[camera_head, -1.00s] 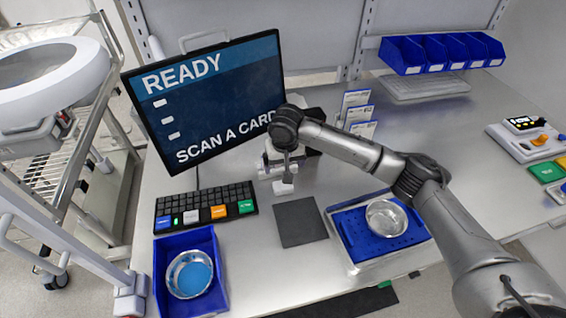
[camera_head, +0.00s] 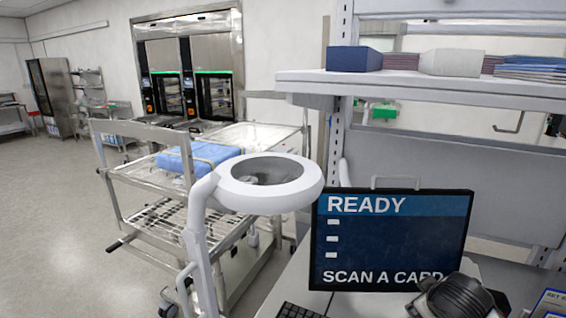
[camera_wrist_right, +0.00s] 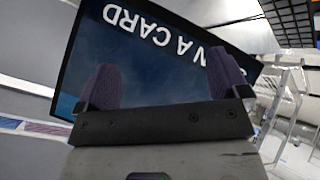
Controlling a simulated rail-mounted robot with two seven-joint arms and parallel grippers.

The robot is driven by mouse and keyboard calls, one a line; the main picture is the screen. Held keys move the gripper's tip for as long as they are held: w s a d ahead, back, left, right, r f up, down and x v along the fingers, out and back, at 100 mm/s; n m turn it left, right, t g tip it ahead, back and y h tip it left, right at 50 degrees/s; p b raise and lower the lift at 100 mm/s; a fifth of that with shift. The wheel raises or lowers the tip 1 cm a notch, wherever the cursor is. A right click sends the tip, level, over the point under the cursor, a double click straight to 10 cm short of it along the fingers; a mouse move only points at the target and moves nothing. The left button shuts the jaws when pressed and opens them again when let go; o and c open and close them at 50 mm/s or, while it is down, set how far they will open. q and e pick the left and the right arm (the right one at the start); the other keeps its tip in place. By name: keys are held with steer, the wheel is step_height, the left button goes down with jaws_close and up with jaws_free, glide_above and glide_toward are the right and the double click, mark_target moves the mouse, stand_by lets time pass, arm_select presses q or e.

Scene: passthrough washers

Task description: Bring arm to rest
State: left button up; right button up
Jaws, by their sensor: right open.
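My right gripper (camera_wrist_right: 163,82) shows in the right wrist view with its two purple-grey fingers spread apart and nothing between them. The monitor screen (camera_wrist_right: 150,60) fills the space behind the fingers, upside down. In the head view, a dark rounded part of my right arm covers the lower right corner of the monitor (camera_head: 385,240), which reads "READY" and "SCAN A CARD". The gripper's fingers cannot be made out in the head view. My left gripper is in neither view.
A white ring-shaped magnifier lamp (camera_head: 265,183) on a post stands left of the monitor. A wire cart (camera_head: 175,220) with a blue bundle (camera_head: 200,157) stands behind it. A shelf (camera_head: 440,90) hangs above the monitor. Open floor (camera_head: 60,220) lies at the left.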

steer(key=s+a+r+n+t+y+p, duration=0.15)
steer(key=s+a+r+t+p, duration=0.35)
steer(key=s+a+r+p, duration=0.55)
steer(key=s+f+m+g+y+p, duration=0.1)
steer(key=s+f+g+p, duration=0.3)
steer(key=s+p, duration=0.5)
steer(key=s+f+m+g+p, duration=0.3)
steer(key=s+p, duration=0.6)
steer(key=s, duration=0.8)
steer(key=shift+s+a+f+g+y, duration=0.35)
steer(key=shift+s+a+f+g, duration=0.1)
steer(key=shift+g, duration=0.45)
